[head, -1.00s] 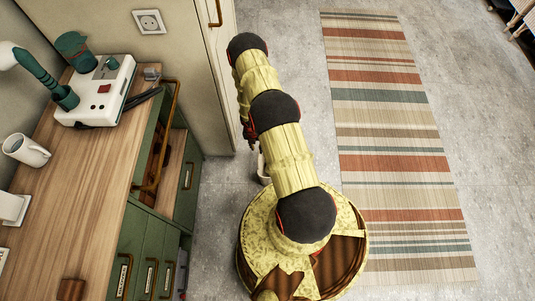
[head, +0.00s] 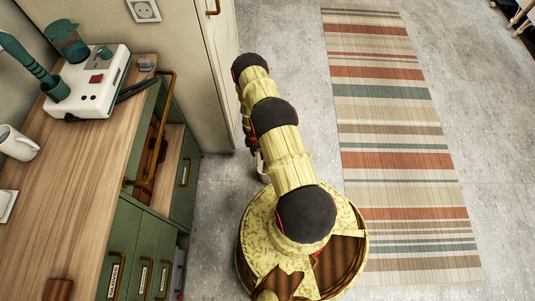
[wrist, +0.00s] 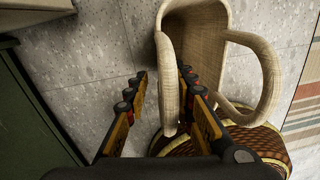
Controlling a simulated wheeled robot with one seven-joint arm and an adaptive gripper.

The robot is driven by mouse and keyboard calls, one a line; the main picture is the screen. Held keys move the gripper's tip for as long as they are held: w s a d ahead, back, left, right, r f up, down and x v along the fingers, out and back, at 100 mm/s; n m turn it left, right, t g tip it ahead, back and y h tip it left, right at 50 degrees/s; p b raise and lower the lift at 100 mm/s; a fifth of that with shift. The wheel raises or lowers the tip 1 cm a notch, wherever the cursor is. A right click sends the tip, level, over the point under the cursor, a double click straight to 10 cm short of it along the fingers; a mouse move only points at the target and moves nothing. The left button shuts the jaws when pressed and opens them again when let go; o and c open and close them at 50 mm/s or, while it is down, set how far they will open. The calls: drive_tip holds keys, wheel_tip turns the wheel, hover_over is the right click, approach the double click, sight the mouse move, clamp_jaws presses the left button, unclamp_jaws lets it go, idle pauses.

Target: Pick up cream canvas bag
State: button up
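The cream canvas bag (wrist: 205,30) stands on the grey floor, with its open top and two loop handles in the wrist view. A small pale part of the bag (head: 262,167) shows in the head view beyond my base, mostly hidden by my arm. My gripper (wrist: 162,76) is open over the bag's left side. Its fingers are spread to either side of the near-left handle (wrist: 166,95), with a gap on the left. I cannot tell whether the right finger touches the handle. My gripper is mostly hidden behind the arm in the head view.
A wooden counter with green drawers (head: 85,170) stands at left, with one drawer (head: 155,150) pulled out. A white device (head: 90,85) and a mug (head: 17,142) are on it. A striped rug (head: 390,130) lies at right. The floor between is clear.

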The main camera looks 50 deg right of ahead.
wheel_tip(320, 180, down, 4)
drive_tip(key=shift+s+f+b, duration=0.1)
drive_tip(key=shift+s+b, duration=0.05)
drive_tip(key=shift+b, duration=0.55)
drive_tip(key=shift+c, duration=1.3)
drive_tip(key=c, duration=0.4)
